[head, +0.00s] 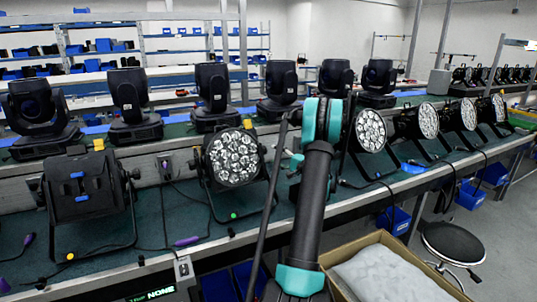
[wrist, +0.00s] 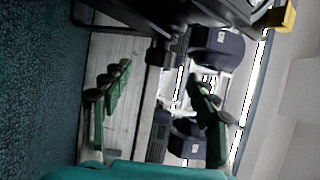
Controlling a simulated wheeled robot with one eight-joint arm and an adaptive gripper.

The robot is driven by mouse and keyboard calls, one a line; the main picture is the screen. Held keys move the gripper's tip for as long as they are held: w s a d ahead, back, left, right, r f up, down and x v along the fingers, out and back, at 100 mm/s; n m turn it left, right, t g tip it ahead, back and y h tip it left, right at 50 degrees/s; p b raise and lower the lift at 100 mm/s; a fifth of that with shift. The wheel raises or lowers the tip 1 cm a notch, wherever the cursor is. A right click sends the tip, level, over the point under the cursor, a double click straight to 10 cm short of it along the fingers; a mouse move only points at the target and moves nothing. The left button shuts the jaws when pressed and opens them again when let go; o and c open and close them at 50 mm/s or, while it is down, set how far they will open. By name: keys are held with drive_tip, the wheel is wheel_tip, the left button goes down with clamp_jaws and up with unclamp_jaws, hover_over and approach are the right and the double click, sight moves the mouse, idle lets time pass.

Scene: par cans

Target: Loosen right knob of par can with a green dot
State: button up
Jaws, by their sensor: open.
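The par can with a green dot (head: 234,158) stands on the bench in the middle of the head view, its round lens facing me.
Another par can (head: 86,187) with an orange dot stands to the left, turned away. More par cans (head: 370,131) stand to the right, behind my arm. Moving-head lights (head: 212,95) line the bench behind. An open cardboard box (head: 452,285) and a stool (head: 453,243) are at the front right.

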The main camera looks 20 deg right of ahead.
drive_tip(key=shift+v, duration=2.7)
